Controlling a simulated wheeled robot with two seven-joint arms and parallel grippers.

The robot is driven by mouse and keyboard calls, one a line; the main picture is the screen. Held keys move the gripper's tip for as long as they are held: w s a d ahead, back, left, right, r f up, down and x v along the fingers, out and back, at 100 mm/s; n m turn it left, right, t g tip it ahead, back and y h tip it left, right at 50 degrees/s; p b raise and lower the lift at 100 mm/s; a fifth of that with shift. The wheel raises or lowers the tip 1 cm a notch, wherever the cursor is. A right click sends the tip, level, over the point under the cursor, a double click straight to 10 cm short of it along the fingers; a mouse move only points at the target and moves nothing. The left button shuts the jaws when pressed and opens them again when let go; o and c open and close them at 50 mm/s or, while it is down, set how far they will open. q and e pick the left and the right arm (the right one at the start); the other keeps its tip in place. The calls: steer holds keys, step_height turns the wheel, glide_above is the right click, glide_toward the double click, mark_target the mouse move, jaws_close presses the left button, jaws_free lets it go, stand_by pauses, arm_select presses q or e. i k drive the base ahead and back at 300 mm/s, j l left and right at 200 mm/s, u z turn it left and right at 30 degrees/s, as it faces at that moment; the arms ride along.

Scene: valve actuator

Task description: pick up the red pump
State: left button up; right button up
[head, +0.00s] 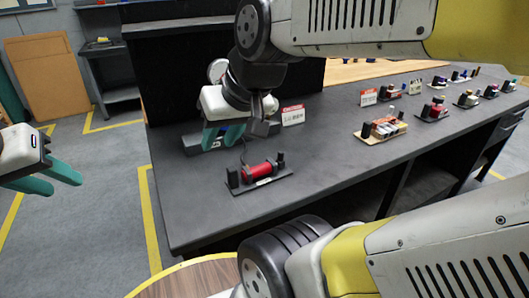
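The red pump (257,171) is a small red cylinder with black end pieces. It lies on a flat black base (262,183) near the front left part of the dark table. My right gripper (222,136), with teal fingers, hangs over the table behind and slightly left of the pump, apart from it. Its fingers look parted, with nothing visible between them. My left gripper (52,177) is at the left edge of the view, off the table over the floor. Its teal fingers are spread and empty.
The tabletop between the pump and the orange-and-white part is clear.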

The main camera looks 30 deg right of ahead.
mark_target(253, 177)
steer(key=k+l, duration=0.1)
steer(key=l, duration=1.55)
steer(key=k, duration=0.05)
